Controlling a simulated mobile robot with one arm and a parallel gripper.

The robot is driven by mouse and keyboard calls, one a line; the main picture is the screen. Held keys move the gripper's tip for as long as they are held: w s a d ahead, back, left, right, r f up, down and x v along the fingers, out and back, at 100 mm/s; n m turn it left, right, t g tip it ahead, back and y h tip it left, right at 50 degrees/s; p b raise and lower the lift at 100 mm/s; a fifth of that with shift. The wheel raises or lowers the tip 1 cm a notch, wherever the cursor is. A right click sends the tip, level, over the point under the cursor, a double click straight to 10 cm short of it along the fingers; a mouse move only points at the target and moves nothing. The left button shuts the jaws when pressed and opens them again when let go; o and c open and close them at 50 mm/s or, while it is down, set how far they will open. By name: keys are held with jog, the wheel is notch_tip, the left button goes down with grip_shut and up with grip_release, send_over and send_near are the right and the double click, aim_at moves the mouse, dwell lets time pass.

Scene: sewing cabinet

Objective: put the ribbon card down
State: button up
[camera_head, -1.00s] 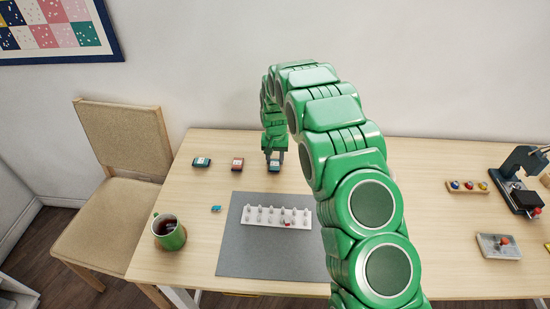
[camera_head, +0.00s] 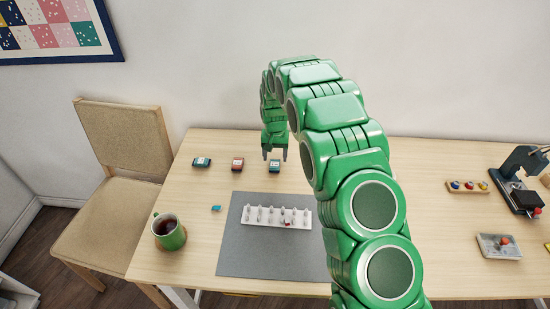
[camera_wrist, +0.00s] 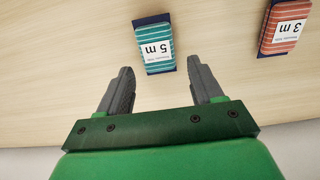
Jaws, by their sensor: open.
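A teal ribbon card (camera_head: 274,166) with a white label lies on the table at the back. In the wrist view the card (camera_wrist: 155,45) lies flat, its label reading "5 m". My gripper (camera_head: 274,154) is open and empty, with its fingers just above and behind the card. In the wrist view the jaws (camera_wrist: 163,85) are apart, and the card lies beyond the fingertips, clear of them. A red-orange ribbon card (camera_head: 237,164) labelled "3 m" lies to its left in the head view, and another dark teal card (camera_head: 201,162) lies further left.
A grey mat (camera_head: 245,262) with a white peg rack (camera_head: 276,216) lies in front. A small blue piece (camera_head: 216,209) and a green mug (camera_head: 169,232) are at the left. A sewing machine (camera_head: 524,190), a tray (camera_head: 498,246) and a wooden spool holder (camera_head: 467,187) stand right.

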aim_at(275, 160)
notch_tip(275, 160, up, 10)
jog(key=s+d+r, duration=0.7)
jog(key=s+r, duration=0.1)
jog(key=s, duration=0.3)
jog(key=s+d+r, duration=0.7)
jog(key=s+r, duration=0.2)
jog(key=s, duration=0.2)
jog(key=s+d+g, duration=0.1)
jog(key=s+d, duration=0.2)
jog(key=s, duration=1.2)
jog(key=s+d+r, duration=0.1)
jog(key=s+d, duration=0.2)
jog(key=s, duration=1.2)
jog(key=shift+s+r+g, duration=0.25)
jog(key=shift+r+g, duration=0.05)
jog(key=shift+g, duration=0.1)
